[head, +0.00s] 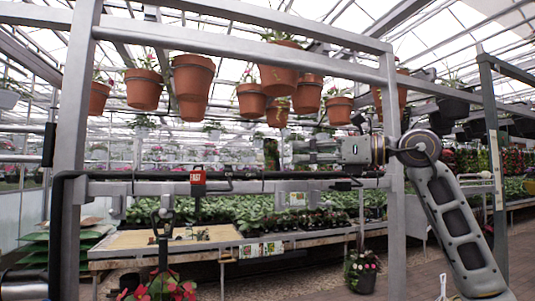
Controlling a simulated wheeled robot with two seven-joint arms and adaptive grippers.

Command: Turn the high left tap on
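A red tap handle or tag (197,180) hangs on the black pipe (130,175) that runs along the grey crossbar, left of centre. A dark fitting (165,215) stands lower down, just left of it; its details are too small to tell. My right gripper (300,152) comes in from the right, points left, and is above the pipe, well to the right of the red handle and apart from it. Its fingers look spread, with nothing between them. My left gripper is not in view.
The grey metal frame has uprights at the left (75,130) and right (391,200). Terracotta pots (193,75) hang from the top bar. A planting bench (170,243) stands behind. A pot of red flowers (165,288) is at the bottom left, and a dark pot (362,280) is on the floor.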

